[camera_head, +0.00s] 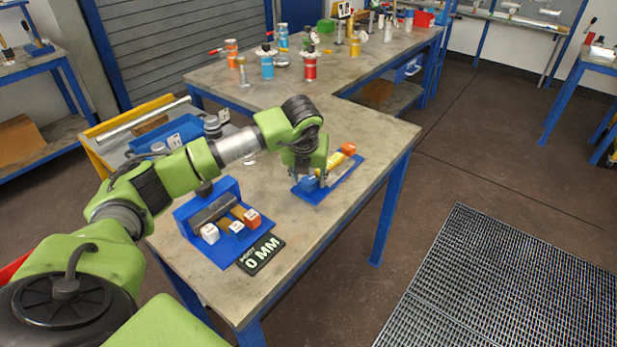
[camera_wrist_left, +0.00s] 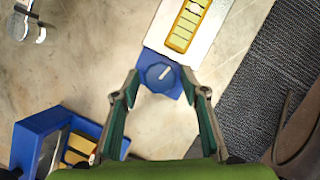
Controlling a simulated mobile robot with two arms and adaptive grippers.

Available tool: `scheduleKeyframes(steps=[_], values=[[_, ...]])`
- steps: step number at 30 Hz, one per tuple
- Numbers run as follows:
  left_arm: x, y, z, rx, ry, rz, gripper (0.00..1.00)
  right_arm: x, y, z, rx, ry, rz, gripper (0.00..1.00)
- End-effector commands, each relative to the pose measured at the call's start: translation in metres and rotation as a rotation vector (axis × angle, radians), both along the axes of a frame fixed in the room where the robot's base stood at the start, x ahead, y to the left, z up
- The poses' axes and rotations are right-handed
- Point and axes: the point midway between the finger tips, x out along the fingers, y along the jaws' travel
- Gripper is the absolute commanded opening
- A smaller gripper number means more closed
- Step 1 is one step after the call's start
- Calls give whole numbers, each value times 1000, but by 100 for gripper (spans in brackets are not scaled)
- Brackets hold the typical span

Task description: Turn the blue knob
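In the left wrist view my left gripper (camera_wrist_left: 160,82) is open, with one fingertip on either side of the knob. I cannot tell whether the fingertips touch it. The device also carries a yellow-framed panel (camera_wrist_left: 187,27) and an orange end (camera_head: 348,149). My right gripper is not in view.
A blue fixture (camera_head: 214,205) with white, blue and orange blocks stands left of the device, with a black "0 MM" sign (camera_head: 261,253) before it. Flanged vessels (camera_head: 267,64) stand on the far table. The table's right edge (camera_head: 388,165) is near the device.

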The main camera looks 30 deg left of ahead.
Motion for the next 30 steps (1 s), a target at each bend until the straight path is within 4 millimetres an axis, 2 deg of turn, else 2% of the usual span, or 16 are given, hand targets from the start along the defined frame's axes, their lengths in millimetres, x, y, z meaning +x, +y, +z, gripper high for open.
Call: scheduleKeyframes(steps=[10,14,24,30], values=[[0,0,1,1,-2,-1,46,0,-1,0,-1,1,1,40],[-3,-2,11,1,-4,-1,46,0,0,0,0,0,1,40],[-26,-13,75,1,-6,-2,46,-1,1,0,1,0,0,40],[-37,-18,102,1,-3,-1,46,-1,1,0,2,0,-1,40]])
